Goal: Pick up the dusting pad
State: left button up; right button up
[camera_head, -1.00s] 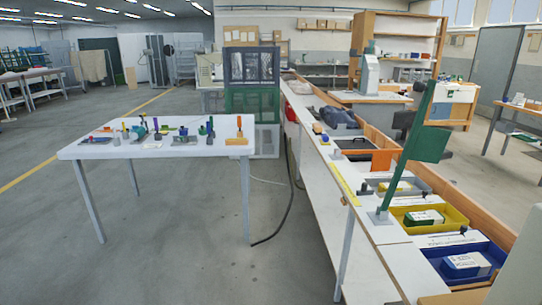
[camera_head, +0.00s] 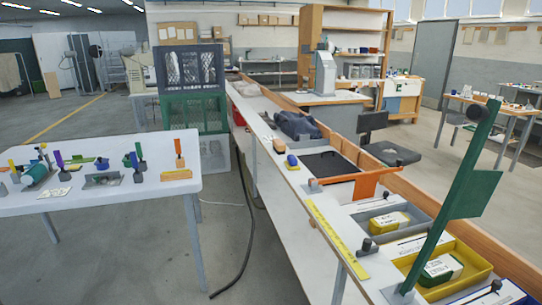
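I cannot tell for sure which thing is the dusting pad. A small blue-and-yellow piece (camera_head: 292,162) lies on the white bench (camera_head: 283,203), left of a dark tray (camera_head: 327,163). A small orange-brown block (camera_head: 279,145) lies just behind it. A dark grey-blue cloth heap (camera_head: 297,126) lies farther back on the same bench. Neither of my grippers shows in the head view, so nothing is seen held or touched.
A white table (camera_head: 100,196) with several small tools stands at the left. Stacked crates (camera_head: 192,108) stand behind it. An orange bracket (camera_head: 360,182), a yellow tray (camera_head: 470,267) and a tall green post (camera_head: 455,185) occupy the bench.

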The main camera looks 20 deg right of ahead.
aim_at(291, 164)
jog(key=i+j+z, duration=0.2)
jog(key=i, duration=0.25)
jog(key=i+z, duration=0.25)
jog(key=i, duration=0.25)
jog(key=i+j+z, duration=0.2)
jog(key=i+j, duration=0.1)
jog(key=i, duration=0.1)
